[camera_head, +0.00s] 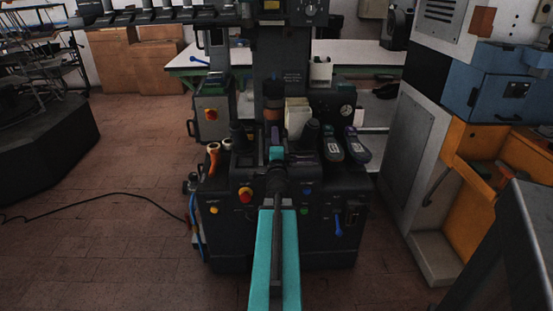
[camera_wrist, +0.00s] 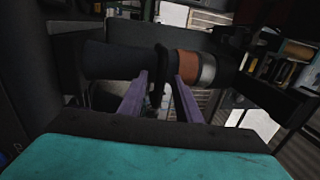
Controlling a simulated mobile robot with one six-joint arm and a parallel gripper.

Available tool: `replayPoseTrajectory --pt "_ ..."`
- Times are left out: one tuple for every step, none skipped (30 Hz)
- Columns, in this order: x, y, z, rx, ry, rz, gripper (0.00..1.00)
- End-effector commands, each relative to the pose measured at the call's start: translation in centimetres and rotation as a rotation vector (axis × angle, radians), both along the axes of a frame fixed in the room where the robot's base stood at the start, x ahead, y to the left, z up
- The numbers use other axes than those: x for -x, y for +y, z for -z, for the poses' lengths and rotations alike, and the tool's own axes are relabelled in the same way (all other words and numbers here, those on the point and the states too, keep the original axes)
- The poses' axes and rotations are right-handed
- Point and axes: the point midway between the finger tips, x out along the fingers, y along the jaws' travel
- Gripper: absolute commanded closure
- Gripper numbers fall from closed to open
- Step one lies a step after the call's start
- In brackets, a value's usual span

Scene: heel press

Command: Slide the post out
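The heel press (camera_head: 270,70) stands straight ahead in the head view. In its middle is an upright dark post with a brown band (camera_head: 272,113). In the wrist view the post (camera_wrist: 110,62) lies across the picture, with a brown band (camera_wrist: 187,68) and a grey ring. My gripper (camera_wrist: 160,82) has two purple fingers apart, pointing at the post, with a gap between them. A narrow dark piece shows between the fingertips; I cannot tell whether they touch it or the post.
Two dark shoes (camera_head: 344,146) are on the right of the press. An orange-handled part (camera_head: 213,155) and a red button (camera_head: 245,194) are on its left. A white-topped bench (camera_head: 355,52) stands behind. An orange and blue machine (camera_head: 490,130) stands right.

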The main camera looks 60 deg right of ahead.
Motion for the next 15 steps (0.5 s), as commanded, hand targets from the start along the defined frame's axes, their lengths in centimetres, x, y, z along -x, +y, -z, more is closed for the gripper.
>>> replayPoseTrajectory --pt "0.3 0.5 0.1 0.0 0.0 0.0 0.69" --pt "0.4 0.7 0.1 -0.001 0.001 0.0 0.69" --pt "0.6 0.9 0.2 -0.001 0.001 0.0 0.69" --pt "0.7 1.2 0.2 -0.001 0.001 0.0 0.69" --pt "0.9 1.4 0.3 -0.001 0.001 0.0 0.69" --pt "1.1 1.7 0.3 -0.001 0.001 0.0 0.69" --pt "1.2 1.9 0.3 -0.001 0.001 0.0 0.69" --pt "1.1 1.7 0.1 -0.002 0.001 0.0 0.69" --pt "1.0 1.7 0.0 -0.002 0.001 0.0 0.69" --pt "1.0 1.7 0.0 -0.002 0.001 -0.001 0.69" --pt "1.1 1.7 0.1 -0.002 0.001 -0.001 0.69" --pt "1.1 1.8 0.1 -0.002 0.0 -0.001 0.69" --pt "1.0 1.8 0.1 -0.002 0.0 -0.002 0.69" --pt "1.0 1.9 0.1 -0.002 0.001 -0.003 0.69" --pt "1.1 1.9 0.1 -0.002 0.001 -0.003 0.69"
